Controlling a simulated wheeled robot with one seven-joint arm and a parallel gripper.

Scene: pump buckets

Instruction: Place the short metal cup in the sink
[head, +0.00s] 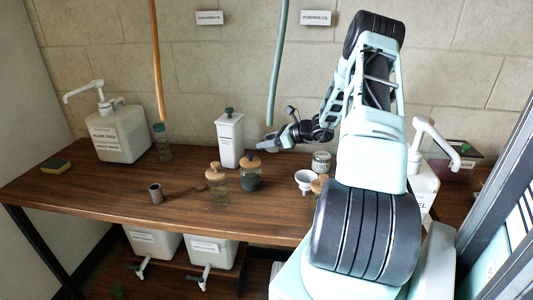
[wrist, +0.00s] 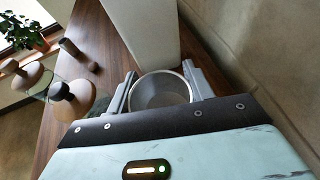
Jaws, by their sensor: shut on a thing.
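My gripper (wrist: 161,88) is shut on a round, open-topped metal cup (wrist: 160,92), with one finger on each side of its rim. In the head view my gripper (head: 270,142) reaches left over the back of the table, just right of the tall white canister. The held cup is small and hard to make out there. I cannot make out a sink in either view.
The tall white canister (head: 230,140) is close to my gripper. Jars with wooden lids (head: 216,175) (head: 250,173), a white bowl (head: 305,179) and a labelled tin (head: 321,161) stand nearby. A white pump bucket (head: 118,134) is at back left. The table's front left (head: 85,198) is clear.

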